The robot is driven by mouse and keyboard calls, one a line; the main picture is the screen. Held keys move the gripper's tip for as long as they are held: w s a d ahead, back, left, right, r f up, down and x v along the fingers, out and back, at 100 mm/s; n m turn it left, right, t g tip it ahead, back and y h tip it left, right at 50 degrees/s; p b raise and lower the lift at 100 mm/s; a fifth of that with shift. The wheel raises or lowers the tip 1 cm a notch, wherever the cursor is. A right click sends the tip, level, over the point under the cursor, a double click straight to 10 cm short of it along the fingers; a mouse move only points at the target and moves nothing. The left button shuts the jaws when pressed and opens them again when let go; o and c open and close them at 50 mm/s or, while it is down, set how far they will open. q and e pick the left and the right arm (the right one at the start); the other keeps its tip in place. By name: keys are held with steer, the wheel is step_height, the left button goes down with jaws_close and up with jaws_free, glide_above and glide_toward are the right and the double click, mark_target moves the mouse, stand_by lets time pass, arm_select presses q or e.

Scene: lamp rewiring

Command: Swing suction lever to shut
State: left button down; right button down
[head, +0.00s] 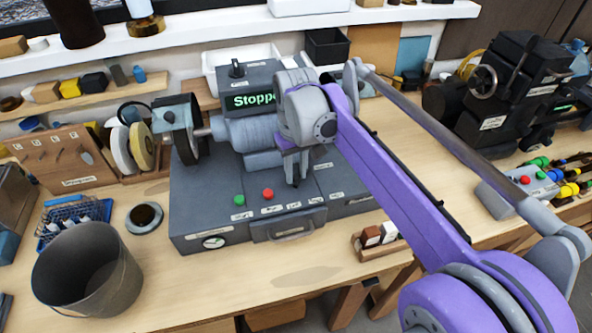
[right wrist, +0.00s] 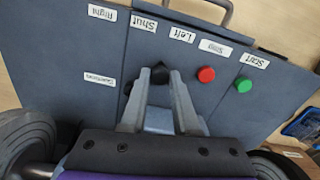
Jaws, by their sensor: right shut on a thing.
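The grey machine (head: 190,220) stands on the bench with a screen (head: 255,100) reading "Stoppe…", its end covered by my arm. My right gripper (head: 296,181) reaches down to the machine's top panel. In the right wrist view, my right gripper (right wrist: 160,76) is shut on the black knob of the suction lever (right wrist: 160,71). The lever's shaft is hidden by the fingers. The knob is near the "Shut" label (right wrist: 143,24), which reads upside down there. My left gripper is not in view.
A red button (head: 268,194) and a green button (head: 239,200) are left of my gripper on the panel. A drawer handle (head: 290,232) is on the front. A bucket (head: 88,272) stands at the left, and a small wooden rack (head: 380,242) is in front. A dark machine (head: 510,90) is at right.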

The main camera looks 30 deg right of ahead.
steer(key=shift+d+n, duration=0.1)
steer(key=shift+n, duration=0.2)
steer(key=n, duration=0.1)
steer(key=s+d+n, duration=0.1)
steer(key=n, duration=0.1)
steer(key=shift+s+d+p, duration=0.1)
steer(key=shift+d+p, duration=0.05)
steer(key=shift+p, duration=0.15)
steer(key=shift+s+d+n, duration=0.15)
steer(key=shift+d+n, duration=0.25)
steer(key=shift+n, duration=0.45)
steer(key=shift+s+d+n, duration=0.15)
steer(key=shift+d+n, duration=0.25)
steer(key=shift+n, duration=0.45)
steer(key=c, duration=0.7)
jaws_free()
steer(key=shift+o, duration=0.2)
